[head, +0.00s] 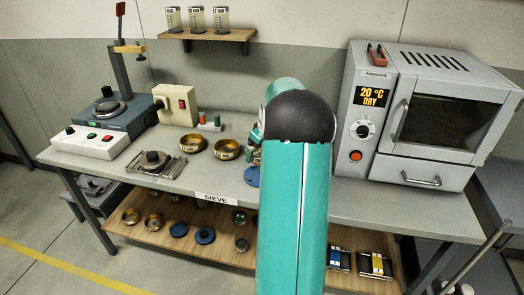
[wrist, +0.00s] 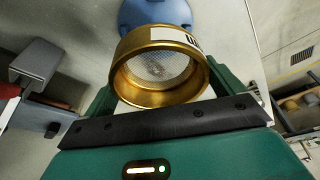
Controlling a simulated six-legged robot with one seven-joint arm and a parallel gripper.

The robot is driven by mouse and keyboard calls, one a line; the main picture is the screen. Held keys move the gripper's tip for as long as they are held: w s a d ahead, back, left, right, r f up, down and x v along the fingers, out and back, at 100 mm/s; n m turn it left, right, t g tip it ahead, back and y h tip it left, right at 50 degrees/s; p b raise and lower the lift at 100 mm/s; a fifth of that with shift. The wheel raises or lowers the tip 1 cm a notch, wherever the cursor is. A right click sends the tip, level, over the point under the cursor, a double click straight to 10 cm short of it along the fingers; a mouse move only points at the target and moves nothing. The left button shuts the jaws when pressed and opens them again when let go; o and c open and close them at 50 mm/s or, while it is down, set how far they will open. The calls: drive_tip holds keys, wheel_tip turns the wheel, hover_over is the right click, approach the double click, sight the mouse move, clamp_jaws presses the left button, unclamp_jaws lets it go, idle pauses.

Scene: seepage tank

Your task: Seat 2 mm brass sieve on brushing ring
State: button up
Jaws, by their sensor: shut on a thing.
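In the wrist view a brass sieve (wrist: 128,84) with a fine pale mesh and a white label sits between the green fingers of my gripper (wrist: 160,82). My gripper is shut on it; the label is too oblique to read. A blue round piece (wrist: 158,14) lies just beyond the sieve, partly hidden by it; I cannot tell whether they touch. In the head view a blue disc (head: 252,178) on the bench is mostly behind my arm; it may be the brushing ring. My gripper is largely hidden there too.
Two brass sieves (head: 193,145) (head: 226,150) stand on the bench (head: 330,205), left of my arm. A shaker (head: 108,112) is at the left, an oven (head: 425,115) at the right. A wall shelf (head: 210,36) holds jars. The lower shelf (head: 215,260) holds more sieves and blue lids.

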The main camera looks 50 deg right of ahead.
drive_tip(key=shift+w+f, duration=0.2)
drive_tip(key=shift+f, duration=2.75)
drive_tip(key=shift+f, duration=1.05)
drive_tip(key=o, duration=0.7)
drive_tip(key=shift+s, duration=0.1)
drive_tip(key=v, duration=1.4)
